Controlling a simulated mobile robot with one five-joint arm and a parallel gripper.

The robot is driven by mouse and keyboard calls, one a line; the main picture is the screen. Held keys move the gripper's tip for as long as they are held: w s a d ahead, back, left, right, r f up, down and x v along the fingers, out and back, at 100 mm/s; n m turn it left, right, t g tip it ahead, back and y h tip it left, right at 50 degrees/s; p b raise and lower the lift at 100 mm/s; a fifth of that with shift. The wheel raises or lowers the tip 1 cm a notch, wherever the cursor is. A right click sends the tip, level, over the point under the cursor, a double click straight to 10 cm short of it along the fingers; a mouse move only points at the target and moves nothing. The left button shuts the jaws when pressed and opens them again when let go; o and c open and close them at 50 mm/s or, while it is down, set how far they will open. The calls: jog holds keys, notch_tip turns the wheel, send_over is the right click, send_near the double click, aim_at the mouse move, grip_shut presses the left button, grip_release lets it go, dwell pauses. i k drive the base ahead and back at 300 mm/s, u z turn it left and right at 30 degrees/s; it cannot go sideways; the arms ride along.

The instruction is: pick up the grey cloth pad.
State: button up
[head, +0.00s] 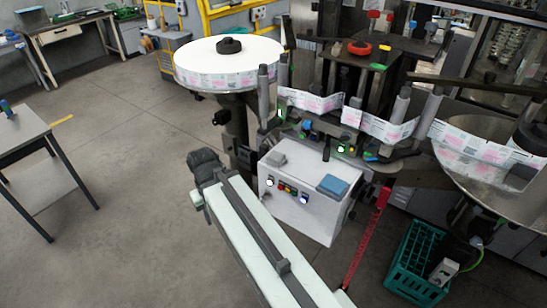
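A small flat grey thing (275,158), which looks like the grey cloth pad, lies on the back left part of the top of a white control box (300,222). A blue-grey pad (333,186) lies near the right end of the same top. My arm reaches up from the bottom of the view. My gripper (203,160) is the dark end of it, left of the box and apart from both pads. Its fingers are too small and dark to tell whether they are open.
A labeller with a white reel (228,50) and a label strip stands behind the box. A red bar (367,235) and a green crate (418,258) are at the right. A table (22,135) stands at the left. The floor between is clear.

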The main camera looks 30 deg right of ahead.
aim_at(275, 158)
jog(key=i, duration=0.65)
jog(key=u, duration=0.7)
